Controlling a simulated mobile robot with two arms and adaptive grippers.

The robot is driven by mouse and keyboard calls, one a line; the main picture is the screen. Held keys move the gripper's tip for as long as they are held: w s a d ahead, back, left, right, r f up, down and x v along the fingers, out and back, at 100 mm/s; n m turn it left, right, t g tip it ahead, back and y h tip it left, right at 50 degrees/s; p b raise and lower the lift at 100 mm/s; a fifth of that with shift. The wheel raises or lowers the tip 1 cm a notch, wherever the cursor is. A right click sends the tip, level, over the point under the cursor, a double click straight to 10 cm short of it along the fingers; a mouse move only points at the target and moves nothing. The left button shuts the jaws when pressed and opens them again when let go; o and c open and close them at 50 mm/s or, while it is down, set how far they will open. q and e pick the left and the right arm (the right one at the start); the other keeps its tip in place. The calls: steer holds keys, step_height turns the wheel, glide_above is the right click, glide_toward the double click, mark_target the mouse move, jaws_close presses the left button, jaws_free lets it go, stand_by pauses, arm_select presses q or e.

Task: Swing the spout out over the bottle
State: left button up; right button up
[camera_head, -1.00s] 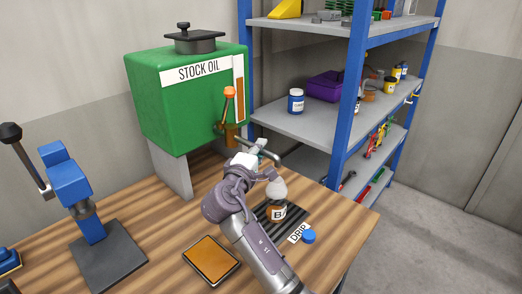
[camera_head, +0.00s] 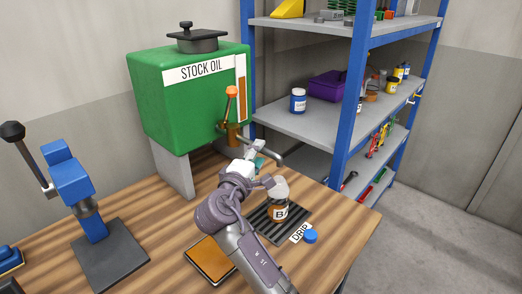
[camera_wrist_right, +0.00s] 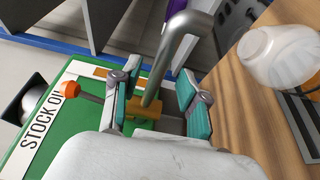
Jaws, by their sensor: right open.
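The grey bent spout (camera_head: 268,157) comes out of the brass tap (camera_head: 233,137) on the green stock oil tank (camera_head: 195,95). Its free end lies beyond the bottle, not over it. My right gripper (camera_head: 258,156) is open close to the spout. In the wrist view, the spout (camera_wrist_right: 170,55) passes between the two teal-padded fingers of the gripper (camera_wrist_right: 160,92); contact cannot be told. My left gripper is out of view.
An orange-knobbed lever (camera_head: 231,95) stands up from the tap. A blue cap (camera_head: 310,236) lies by the DRIP label. A blue press (camera_head: 75,190) is at left, an orange pad (camera_head: 208,258) in front. Blue-framed shelves (camera_head: 300,115) stand behind the bench.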

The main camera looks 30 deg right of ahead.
steer(key=v, duration=0.9)
